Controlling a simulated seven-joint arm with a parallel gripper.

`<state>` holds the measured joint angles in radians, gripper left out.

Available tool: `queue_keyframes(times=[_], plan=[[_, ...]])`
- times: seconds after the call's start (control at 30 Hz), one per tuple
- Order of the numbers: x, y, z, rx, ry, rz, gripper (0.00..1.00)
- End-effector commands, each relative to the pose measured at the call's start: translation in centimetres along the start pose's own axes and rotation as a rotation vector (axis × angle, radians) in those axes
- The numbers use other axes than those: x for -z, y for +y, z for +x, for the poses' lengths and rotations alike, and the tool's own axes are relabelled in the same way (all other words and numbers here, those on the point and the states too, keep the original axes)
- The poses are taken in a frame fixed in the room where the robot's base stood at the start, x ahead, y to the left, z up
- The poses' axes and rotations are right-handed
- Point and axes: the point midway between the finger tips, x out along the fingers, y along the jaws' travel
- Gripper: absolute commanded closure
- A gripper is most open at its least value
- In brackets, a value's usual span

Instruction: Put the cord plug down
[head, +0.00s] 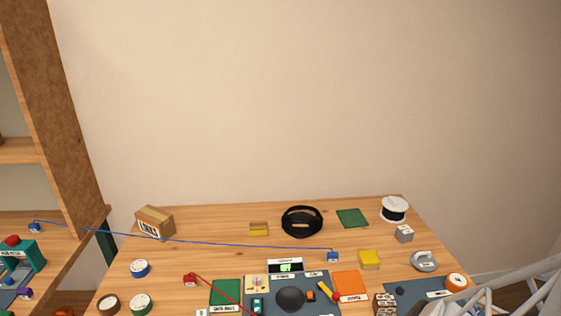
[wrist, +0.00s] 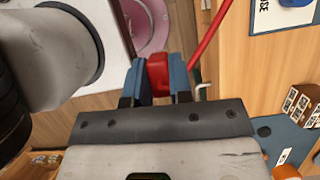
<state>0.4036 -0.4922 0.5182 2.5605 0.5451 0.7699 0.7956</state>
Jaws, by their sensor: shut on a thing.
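In the wrist view my gripper (wrist: 159,78) is shut on a red cord plug (wrist: 158,74), held between its two blue fingers. A red cord (wrist: 209,42) runs up and right from beside the plug. The plug appears off the table's edge, with the wooden tabletop (wrist: 236,75) to the right. In the head view my gripper and the held plug are out of frame. There the red cord (head: 222,295) runs from a red block (head: 190,280) on the table to the bottom edge.
A blue cord (head: 200,242) stretches from a blue plug (head: 34,227) at the left shelf to another (head: 333,257) on the table. Tape rolls, pads, a box (head: 155,221) and a black ring (head: 302,221) crowd the table. A pink disc (wrist: 150,25) lies beyond the edge.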

Motion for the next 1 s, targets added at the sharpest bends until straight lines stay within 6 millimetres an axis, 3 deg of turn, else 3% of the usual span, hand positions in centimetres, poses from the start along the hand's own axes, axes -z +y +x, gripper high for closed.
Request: queue_keyframes(times=[0.63,0.77,1.0], plan=[[0.2,-0.6,-0.3,0.001,0.000,-0.001,1.00],[0.5,-1.7,-0.8,-0.001,-0.001,-0.002,1.00],[1.8,-5.9,-2.6,-0.001,-0.003,-0.010,1.00]])
